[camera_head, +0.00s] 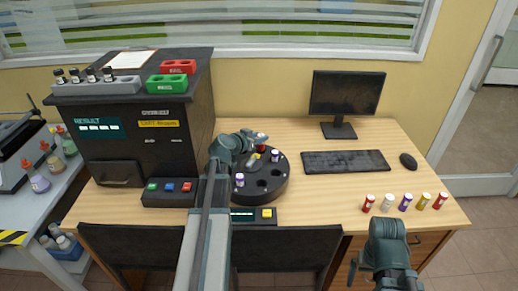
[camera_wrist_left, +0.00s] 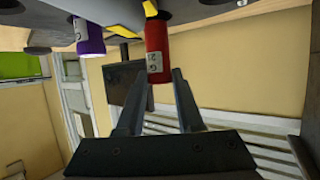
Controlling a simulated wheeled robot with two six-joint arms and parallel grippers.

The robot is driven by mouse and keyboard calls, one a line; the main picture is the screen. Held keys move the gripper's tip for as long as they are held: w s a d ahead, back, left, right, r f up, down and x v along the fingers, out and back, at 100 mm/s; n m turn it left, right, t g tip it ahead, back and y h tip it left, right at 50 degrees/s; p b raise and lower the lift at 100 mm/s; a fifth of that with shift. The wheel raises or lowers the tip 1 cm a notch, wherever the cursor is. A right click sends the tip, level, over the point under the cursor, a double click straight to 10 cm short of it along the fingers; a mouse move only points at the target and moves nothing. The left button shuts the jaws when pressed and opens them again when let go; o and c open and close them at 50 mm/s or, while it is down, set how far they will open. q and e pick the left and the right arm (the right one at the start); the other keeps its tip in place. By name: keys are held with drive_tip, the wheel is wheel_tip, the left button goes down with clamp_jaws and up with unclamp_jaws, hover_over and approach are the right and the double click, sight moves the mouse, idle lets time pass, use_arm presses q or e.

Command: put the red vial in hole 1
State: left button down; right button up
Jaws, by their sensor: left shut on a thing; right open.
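A red vial with a white label (camera_wrist_left: 157,52) is between the fingertips of my left gripper (camera_wrist_left: 158,88) in the left wrist view. In the head view the left gripper (camera_head: 253,139) is over the far side of a round black disc with holes (camera_head: 262,197), and the vial's red top (camera_head: 262,135) shows beside it. The gripper is shut on the vial. Whether its lower end is inside a hole is hidden. Hole numbers cannot be read. My right gripper (camera_head: 362,270) is open and empty near the table's front edge.
Purple vials (camera_head: 240,180) stand in the disc; one shows close beside the red vial in the wrist view (camera_wrist_left: 89,37). Several vials, including another red one (camera_head: 367,203), stand in a row at right. A keyboard (camera_head: 345,162) and monitor (camera_head: 346,93) are behind. A black analyser (camera_head: 185,120) stands left.

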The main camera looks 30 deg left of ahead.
sight(259, 145)
use_arm(q)
drive_tip(key=shift+f+b, duration=1.65)
drive_tip(key=shift+f, duration=0.15)
